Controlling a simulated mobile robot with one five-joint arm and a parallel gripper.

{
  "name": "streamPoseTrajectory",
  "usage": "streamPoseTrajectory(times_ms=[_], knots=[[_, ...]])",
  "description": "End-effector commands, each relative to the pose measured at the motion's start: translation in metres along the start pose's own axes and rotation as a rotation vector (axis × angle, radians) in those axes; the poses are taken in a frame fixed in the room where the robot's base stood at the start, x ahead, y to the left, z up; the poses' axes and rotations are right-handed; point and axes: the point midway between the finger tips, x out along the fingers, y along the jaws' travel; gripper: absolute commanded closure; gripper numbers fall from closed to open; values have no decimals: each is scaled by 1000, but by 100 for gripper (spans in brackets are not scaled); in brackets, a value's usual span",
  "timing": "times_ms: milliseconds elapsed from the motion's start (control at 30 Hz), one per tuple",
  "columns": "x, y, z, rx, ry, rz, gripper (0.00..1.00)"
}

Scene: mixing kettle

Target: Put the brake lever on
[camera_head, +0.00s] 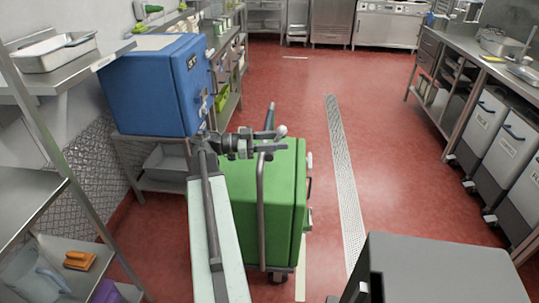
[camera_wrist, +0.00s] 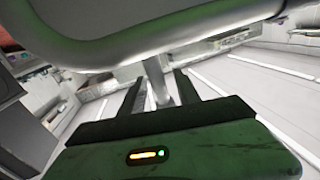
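The green cabinet cart (camera_head: 275,200) stands on the red floor in the middle of the head view, with a grey tubular handle (camera_head: 261,215) on its near side. A short lever with a pale round knob (camera_head: 282,131) shows at its top, beside my gripper (camera_head: 272,146). I take it to be the brake lever, but cannot be sure. In the wrist view a thin grey rod (camera_wrist: 157,78) stands between the two dark fingers of my gripper (camera_wrist: 160,88). The fingers look apart, with a gap beside the rod.
A blue cabinet (camera_head: 160,85) stands on a low steel shelf at the left. Steel racks (camera_head: 30,195) line the left edge. White wheeled bins (camera_head: 500,140) stand under the right counter. The red floor around the drain strip (camera_head: 345,170) is clear.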

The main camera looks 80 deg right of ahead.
Motion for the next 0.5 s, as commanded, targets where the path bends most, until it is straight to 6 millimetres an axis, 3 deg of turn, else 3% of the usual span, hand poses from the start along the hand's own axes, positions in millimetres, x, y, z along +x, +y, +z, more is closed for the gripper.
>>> streamPoseTrajectory(times_ms=[500], knots=[[23,0,0,0,0,-1,61]])
